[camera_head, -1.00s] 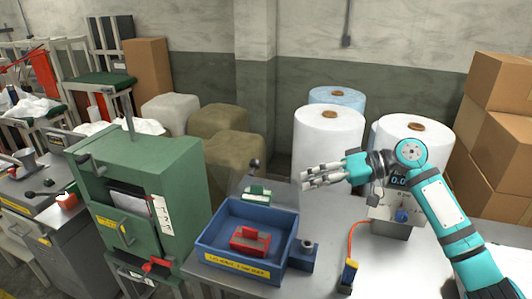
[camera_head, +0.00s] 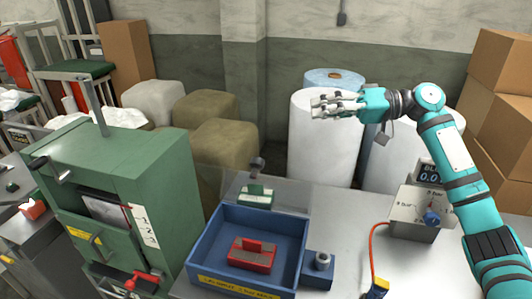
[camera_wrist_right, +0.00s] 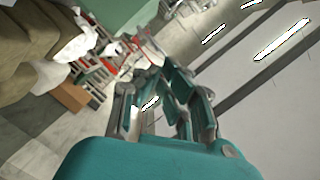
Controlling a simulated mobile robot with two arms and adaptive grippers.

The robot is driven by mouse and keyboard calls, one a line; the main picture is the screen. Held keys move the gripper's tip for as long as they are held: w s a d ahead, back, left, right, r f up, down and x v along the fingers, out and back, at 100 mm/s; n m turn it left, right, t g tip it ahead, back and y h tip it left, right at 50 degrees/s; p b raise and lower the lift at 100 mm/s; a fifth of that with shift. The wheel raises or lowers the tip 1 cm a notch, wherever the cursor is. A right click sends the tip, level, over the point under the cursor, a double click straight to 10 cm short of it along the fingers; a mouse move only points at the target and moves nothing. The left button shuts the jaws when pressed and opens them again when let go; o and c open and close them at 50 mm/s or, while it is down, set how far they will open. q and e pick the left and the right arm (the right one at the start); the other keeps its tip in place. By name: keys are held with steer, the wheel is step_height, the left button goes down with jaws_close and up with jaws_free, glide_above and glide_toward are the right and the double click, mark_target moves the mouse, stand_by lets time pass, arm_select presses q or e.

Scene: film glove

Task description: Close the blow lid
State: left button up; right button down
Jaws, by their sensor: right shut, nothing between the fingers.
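A blue box (camera_head: 300,222) stands on the bench with its top open. A red block (camera_head: 251,262) lies in it. A clear, greyish panel (camera_head: 292,192), which looks like the blow lid, stands raised at the box's back edge. A green block (camera_head: 256,197) and a dark knob (camera_head: 257,165) show at this panel. My right gripper (camera_head: 318,105) is shut and empty, high above and behind the box to the right, in front of a white roll. Its fingers (camera_wrist_right: 165,100) also show in the right wrist view, touching nothing. My left gripper is out of view.
A green cabinet (camera_head: 130,185) stands left of the box. A metal control box (camera_head: 412,218) with a blue knob and a hose stands right on the bench. White rolls (camera_head: 318,150), wrapped bales (camera_head: 222,145) and cartons (camera_head: 500,75) stand behind. Bench space right of the box is partly free.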

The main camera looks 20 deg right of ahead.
arm_select(q)
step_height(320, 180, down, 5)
steer(key=b, duration=0.4)
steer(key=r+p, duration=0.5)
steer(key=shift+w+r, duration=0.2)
arm_select(e)
steer(key=w+a+f, duration=0.1)
steer(key=a+f, duration=0.7)
steer(key=a, duration=0.3)
steer(key=shift+w+f, duration=0.15)
steer(key=shift+w, duration=0.15)
steer(key=shift+a, duration=0.15)
